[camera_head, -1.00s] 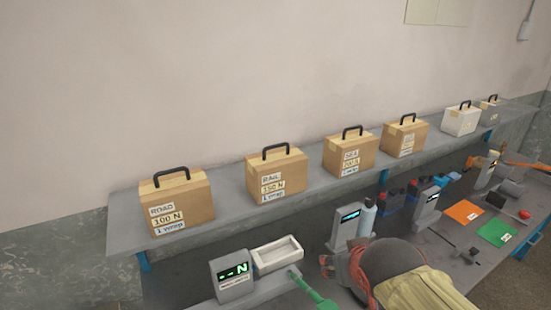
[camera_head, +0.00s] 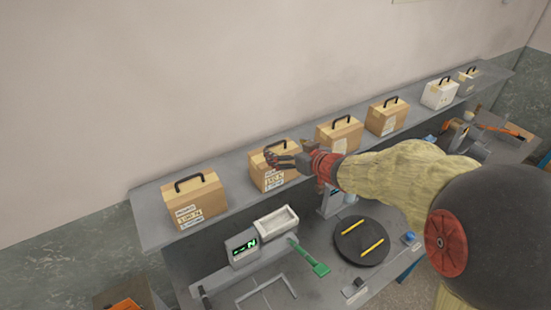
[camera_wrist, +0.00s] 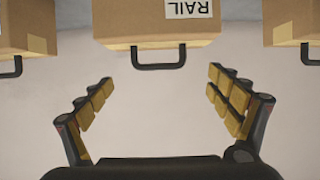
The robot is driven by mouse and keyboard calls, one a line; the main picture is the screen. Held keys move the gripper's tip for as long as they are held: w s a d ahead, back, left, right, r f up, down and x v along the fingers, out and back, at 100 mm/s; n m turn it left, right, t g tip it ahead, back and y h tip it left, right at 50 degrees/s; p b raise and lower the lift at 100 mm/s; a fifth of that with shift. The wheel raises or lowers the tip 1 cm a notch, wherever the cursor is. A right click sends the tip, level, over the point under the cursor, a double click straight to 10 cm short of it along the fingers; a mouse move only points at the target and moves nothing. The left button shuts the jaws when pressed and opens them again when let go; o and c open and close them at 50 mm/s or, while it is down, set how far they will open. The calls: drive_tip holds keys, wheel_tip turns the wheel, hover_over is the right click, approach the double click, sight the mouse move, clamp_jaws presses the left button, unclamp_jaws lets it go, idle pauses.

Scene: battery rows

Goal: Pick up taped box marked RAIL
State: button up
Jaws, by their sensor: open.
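The RAIL box (camera_head: 262,178) is a brown taped carton with a black handle on top, second from the left on the shelf. In the wrist view it appears upside down (camera_wrist: 125,30), its RAIL label at the top edge and its black handle (camera_wrist: 158,64) in front of my fingers. My gripper (camera_head: 275,158) is at the box's upper front in the head view, partly covering it. In the wrist view my gripper (camera_wrist: 160,95) is open, its fingers spread to either side of the handle's line. The handle shows ahead of the fingertips, and nothing is between the pads.
Other cartons stand on the shelf (camera_head: 236,229): one left (camera_head: 205,205), one close right (camera_head: 350,132), more beyond. Below, the bench holds a display unit (camera_head: 241,245), a white tray (camera_head: 277,222), a green tool (camera_head: 311,258) and a round black plate (camera_head: 350,246).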

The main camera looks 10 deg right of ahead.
sight(276, 143)
drive_tip(key=x, duration=0.7)
drive_tip(key=shift+w+f, duration=0.2)
drive_tip(key=shift+f, duration=0.05)
drive_tip(key=shift+c, duration=0.3)
drive_tip(key=c, duration=2.1)
drive_tip(key=shift+w+r, duration=0.1)
drive_tip(key=shift+r, duration=0.25)
